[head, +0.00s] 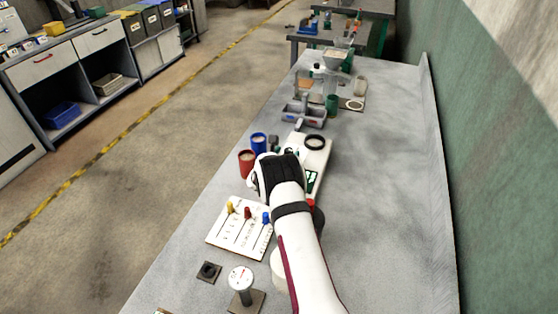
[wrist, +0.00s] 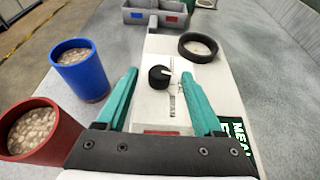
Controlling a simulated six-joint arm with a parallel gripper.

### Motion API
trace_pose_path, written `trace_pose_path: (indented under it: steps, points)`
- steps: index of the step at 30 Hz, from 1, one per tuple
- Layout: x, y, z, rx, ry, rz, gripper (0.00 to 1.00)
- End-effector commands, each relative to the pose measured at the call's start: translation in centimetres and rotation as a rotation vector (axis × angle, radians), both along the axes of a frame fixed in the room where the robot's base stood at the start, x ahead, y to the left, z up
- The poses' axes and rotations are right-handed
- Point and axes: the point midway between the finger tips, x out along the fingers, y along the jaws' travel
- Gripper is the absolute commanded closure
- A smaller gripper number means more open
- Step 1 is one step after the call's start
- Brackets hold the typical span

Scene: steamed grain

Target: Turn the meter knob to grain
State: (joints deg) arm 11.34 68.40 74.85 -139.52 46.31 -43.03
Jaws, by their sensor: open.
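The meter (head: 318,157) is a white box on the grey bench, mostly hidden by my arm in the head view. In the wrist view its white top (wrist: 200,75) carries a small black knob (wrist: 159,77) with a light pointer line. My gripper (wrist: 160,85) has teal fingers spread open, one on each side of the knob, with gaps between. The fingers look apart from the knob; their height over it is hard to tell. Small print by the knob is too small to read. In the head view my gripper (head: 277,172) is over the near part of the meter, fingers mostly hidden.
A blue cup (wrist: 82,72) and a red cup (wrist: 38,132) of grain stand left of the meter. A black ring (wrist: 198,47) sits on its far end. A grey divided tray (head: 303,115) lies beyond. A slider board (head: 225,241) lies nearer. The bench's right side is clear.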

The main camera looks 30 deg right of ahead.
Motion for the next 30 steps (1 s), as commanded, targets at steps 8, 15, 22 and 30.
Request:
trace_pose_path:
  steps: [8, 15, 22, 30]
  points:
    - [-5.6, 5.7, 3.5, 0.0, -0.002, 0.003, 0.31]
    - [-8.3, 8.2, 4.9, 0.0, -0.001, 0.0, 0.31]
    - [-8.6, 8.4, 5.0, 0.001, -0.001, 0.0, 0.31]
    - [-7.3, 7.2, 4.4, 0.001, 0.001, 0.0, 0.31]
